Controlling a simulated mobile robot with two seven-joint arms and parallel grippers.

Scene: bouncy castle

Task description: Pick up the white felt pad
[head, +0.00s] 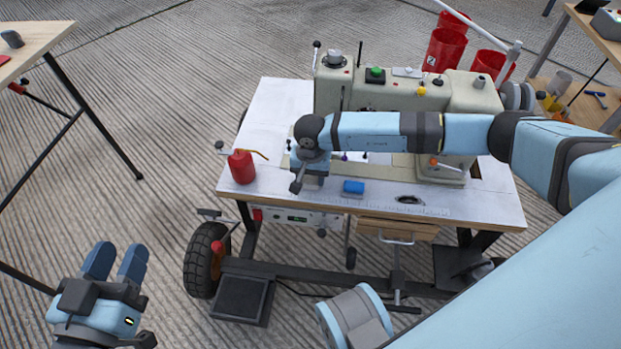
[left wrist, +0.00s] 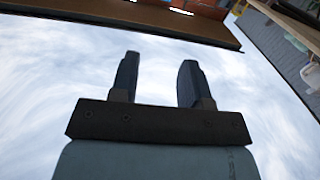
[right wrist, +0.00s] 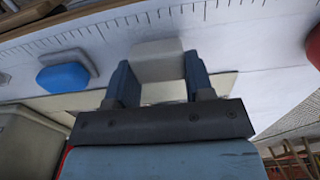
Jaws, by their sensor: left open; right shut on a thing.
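The white felt pad (right wrist: 157,61) is a pale, rounded block between the fingers of my right gripper (right wrist: 160,82) in the right wrist view. The right gripper is shut on it, low over the white sewing table (right wrist: 240,30); I cannot tell whether the pad touches the tabletop. In the head view my right gripper (head: 308,182) is left of the sewing machine, and the arm and wrist hide most of the pad. My left gripper (head: 116,262) is open and empty at the lower left, away from the table. Its parted fingers (left wrist: 157,80) also show in the left wrist view.
A blue block (head: 353,187) lies just right of my right gripper. A red oil can (head: 242,167) stands at the table's left. The sewing machine (head: 405,92) fills the back. Red bins (head: 444,48) stand behind it. A wheel (head: 206,260) sits below the left edge.

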